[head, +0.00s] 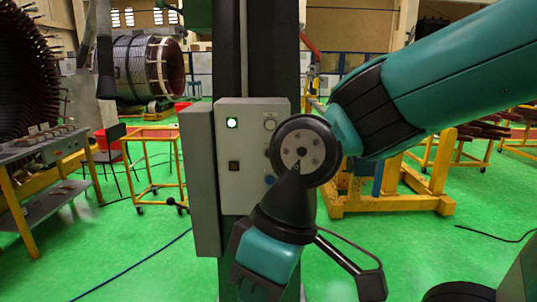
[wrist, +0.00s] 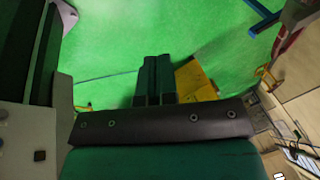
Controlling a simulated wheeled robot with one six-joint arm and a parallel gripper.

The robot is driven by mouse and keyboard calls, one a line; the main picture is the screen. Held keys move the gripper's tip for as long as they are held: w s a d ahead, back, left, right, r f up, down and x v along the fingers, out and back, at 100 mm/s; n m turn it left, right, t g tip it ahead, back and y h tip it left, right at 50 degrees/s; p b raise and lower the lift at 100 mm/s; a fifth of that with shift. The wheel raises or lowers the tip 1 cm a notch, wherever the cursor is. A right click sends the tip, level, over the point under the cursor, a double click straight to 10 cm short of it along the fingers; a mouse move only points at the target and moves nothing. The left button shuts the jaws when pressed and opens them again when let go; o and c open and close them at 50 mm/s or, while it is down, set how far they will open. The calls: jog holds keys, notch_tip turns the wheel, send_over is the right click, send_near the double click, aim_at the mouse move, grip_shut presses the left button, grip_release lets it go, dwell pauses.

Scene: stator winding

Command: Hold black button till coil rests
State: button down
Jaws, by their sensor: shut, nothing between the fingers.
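The grey control panel (head: 250,195) stands on a dark post. A large wound drum (head: 142,66), possibly the coil, lies at the back left.
A bristled dark ring (head: 25,75) and a bench (head: 45,150) are at the left. A yellow cart (head: 152,165) stands left of the panel, a yellow frame (head: 395,200) to the right. A blue cable (head: 135,265) crosses the green floor, which is mostly open at front left.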

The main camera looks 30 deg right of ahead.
jog(key=w+d+r+m+t+y+p, duration=0.1)
jog(key=w+d+m+t+p, duration=0.15)
jog(key=w+m, duration=0.55)
jog(key=w+d+m+t+y+p, duration=0.15)
jog(key=w+m+t, duration=0.3)
jog(key=w, duration=0.65)
jog(key=w+d+f+m+t+h+p, duration=0.1)
jog(key=w+d+m+t+h, duration=0.1)
jog(key=w+d+m, duration=0.4)
jog(key=w+d+m+t+h+p, duration=0.2)
jog(key=w+d+m, duration=0.4)
jog(key=d+m, duration=0.3)
jog(key=d+t+h, duration=0.1)
jog(key=d+t, duration=0.1)
jog(key=d, duration=0.1)
jog(key=shift+d+f, duration=0.25)
jog(key=shift+f, duration=0.15)
jog(key=w+d+p, duration=0.2)
jog(key=w+d, duration=0.3)
jog(key=w, duration=0.2)
jog(key=shift+w, duration=0.2)
jog(key=shift+w+d, duration=0.2)
jog(key=shift+w, duration=0.1)
